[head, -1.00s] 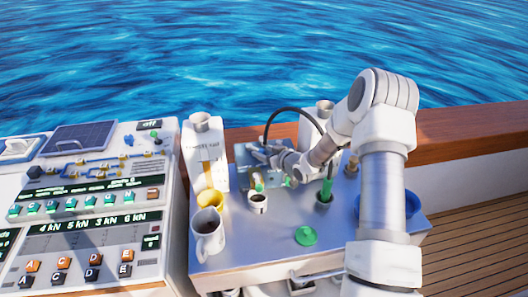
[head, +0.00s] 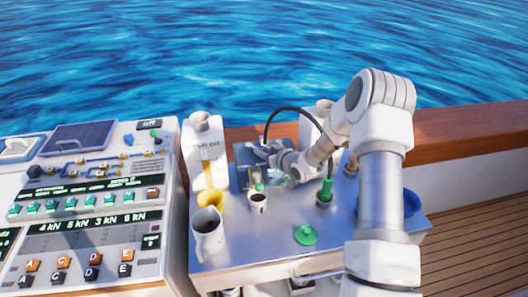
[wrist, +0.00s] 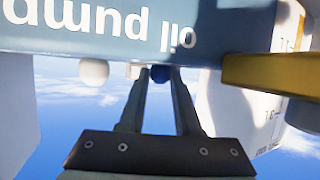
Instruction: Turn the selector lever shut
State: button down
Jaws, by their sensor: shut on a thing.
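The oil pump panel (wrist: 170,28) fills the top of the wrist view, its lettering upside down. It also shows at the back of the bench in the head view (head: 243,170). My gripper (wrist: 160,78) is at the panel's edge, its two fingers close together on a dark blue knob (wrist: 160,73), which looks like the end of the selector lever. The rest of the lever is hidden behind the fingers and the panel edge.
A green cap (head: 305,235) lies in front. A yellow bar (wrist: 270,75) and a white knob (wrist: 93,72) are near my fingers.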

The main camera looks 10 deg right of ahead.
jog(key=shift+s+a+f+m+t+h+b, duration=0.15)
jog(key=shift+a+m+h+b, duration=0.25)
jog(key=shift+b, duration=0.5)
jog(key=shift+s+a+r+m+t+h+b, duration=0.1)
jog(key=shift+a+m+t+h+b, duration=0.1)
jog(key=shift+m+h+b, duration=0.45)
jog(key=shift+s+a+f+m+t+h+b, duration=0.15)
jog(key=shift+a+m+h+b, duration=0.3)
jog(key=shift+b, duration=0.7)
jog(key=shift+s+a+r+m+h+b, duration=0.1)
jog(key=shift+r+m+h+b, duration=0.05)
jog(key=shift+m+h+b, duration=0.3)
jog(key=shift+s+a+r+m+h+b, duration=0.1)
jog(key=shift+m+h+b, duration=0.15)
jog(key=shift+h+b, duration=0.3)
jog(key=c, duration=0.6)
grip_release()
jog(key=shift+d, duration=0.1)
jog(key=v, duration=1.7)
jog(key=shift+s, duration=0.25)
